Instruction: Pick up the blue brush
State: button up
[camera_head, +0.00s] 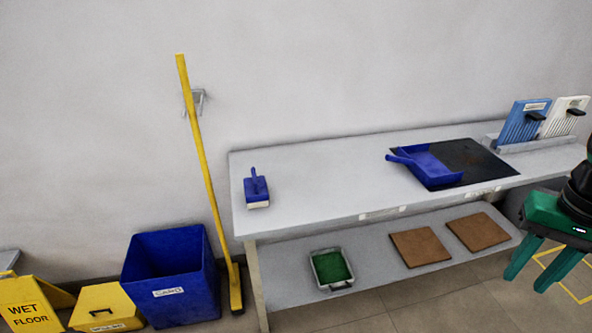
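The blue brush (256,190) stands near the left end of the grey table's top, with its handle pointing up and pale bristles at its lower front edge. Nothing touches it. My gripper (528,281) is at the right edge of the view, with dark green fingers pointing down and a visible gap between them. It is empty and in front of the table's right part, far to the right of the brush and lower in the picture.
The grey table (310,180) holds a blue dustpan (428,168) partly on a black mat (475,160). A yellow broom (207,180) leans on the wall left of the table, beside a blue bin (170,285). The tabletop between brush and dustpan is clear.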

aim_at(257, 194)
jog(key=u, duration=0.1)
jog(key=i, duration=0.95)
jog(key=u, duration=0.4)
